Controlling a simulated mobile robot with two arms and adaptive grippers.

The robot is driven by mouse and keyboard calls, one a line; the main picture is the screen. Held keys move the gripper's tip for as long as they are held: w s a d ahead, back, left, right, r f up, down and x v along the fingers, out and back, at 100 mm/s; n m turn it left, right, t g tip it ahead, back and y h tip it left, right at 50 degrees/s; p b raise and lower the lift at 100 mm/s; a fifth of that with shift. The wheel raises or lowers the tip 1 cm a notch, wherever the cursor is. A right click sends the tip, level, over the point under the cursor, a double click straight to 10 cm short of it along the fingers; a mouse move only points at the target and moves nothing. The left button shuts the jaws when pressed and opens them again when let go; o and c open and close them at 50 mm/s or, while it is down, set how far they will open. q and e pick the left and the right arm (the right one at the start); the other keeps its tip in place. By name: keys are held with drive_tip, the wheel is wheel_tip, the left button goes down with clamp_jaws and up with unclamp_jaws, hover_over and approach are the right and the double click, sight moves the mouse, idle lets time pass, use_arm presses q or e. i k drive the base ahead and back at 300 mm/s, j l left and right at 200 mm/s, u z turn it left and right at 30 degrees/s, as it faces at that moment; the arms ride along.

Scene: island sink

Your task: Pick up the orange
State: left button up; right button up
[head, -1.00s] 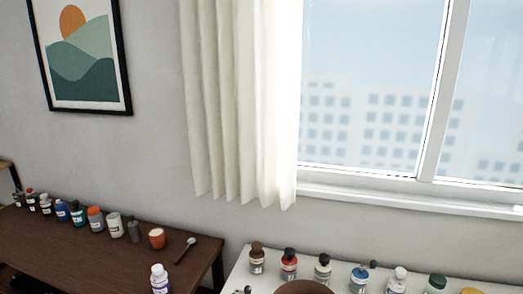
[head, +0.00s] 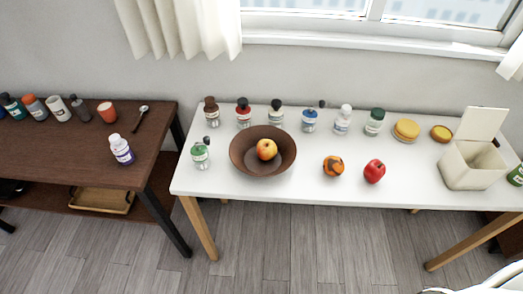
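The orange (head: 333,166) has dark patches on its skin and sits on the white table (head: 300,192), near its front edge. It stands between a brown bowl (head: 240,162) on its left and a red apple (head: 374,171) on its right. A yellow and red apple (head: 267,149) lies in the bowl. Neither of my grippers can be made out in the head view.
Several bottles line the table's back, with yellow round items (head: 406,130) further right. An open white box (head: 473,164) stands at the right end. A dark wooden table (head: 70,150) is at left. Wood floor (head: 300,255) lies in front.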

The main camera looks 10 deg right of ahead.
sight(333, 166)
drive_tip(key=z, duration=1.05)
